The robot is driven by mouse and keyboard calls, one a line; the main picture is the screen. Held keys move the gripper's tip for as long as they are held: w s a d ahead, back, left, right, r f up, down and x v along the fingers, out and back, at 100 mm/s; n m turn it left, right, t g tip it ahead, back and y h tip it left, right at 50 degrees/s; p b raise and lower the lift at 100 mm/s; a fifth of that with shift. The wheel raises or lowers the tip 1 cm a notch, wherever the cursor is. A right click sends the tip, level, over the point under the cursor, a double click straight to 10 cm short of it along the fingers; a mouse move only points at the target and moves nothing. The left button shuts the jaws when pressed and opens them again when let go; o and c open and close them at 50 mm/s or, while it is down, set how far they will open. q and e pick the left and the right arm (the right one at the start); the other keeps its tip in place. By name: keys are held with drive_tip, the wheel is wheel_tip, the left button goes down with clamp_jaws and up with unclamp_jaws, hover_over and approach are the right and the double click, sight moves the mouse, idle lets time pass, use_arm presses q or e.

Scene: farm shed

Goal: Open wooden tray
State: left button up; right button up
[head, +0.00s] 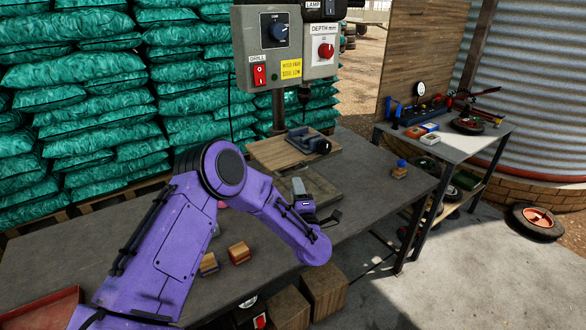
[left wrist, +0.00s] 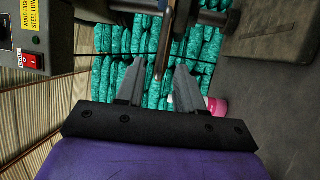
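A flat wooden piece (head: 318,190), which may be the wooden tray, lies on the workbench under the drill press, partly hidden by my left arm. Above it is a wooden board (head: 268,153) carrying a dark vise (head: 308,141). My left gripper (head: 300,188) is in front of the lower wooden piece. In the left wrist view my left gripper (left wrist: 158,75) has its two fingers apart. A thin brownish edge (left wrist: 161,48) shows between them; I cannot tell whether they touch it. My right gripper is not in view.
The drill press control box (head: 288,48) stands above the grey workbench (head: 365,190). Small wooden blocks (head: 239,252) lie near my left arm, and another block (head: 400,170) is at the right. Green sacks (head: 80,90) are stacked behind. A red tray (head: 40,308) is at lower left.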

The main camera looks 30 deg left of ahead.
sight(292, 172)
use_arm(q)
drive_tip(key=p+x, duration=0.1)
drive_tip(key=x, duration=0.7)
drive_tip(key=shift+f+p, duration=0.1)
drive_tip(key=shift+p, duration=0.25)
clamp_jaws()
drive_tip(key=shift+d, duration=0.1)
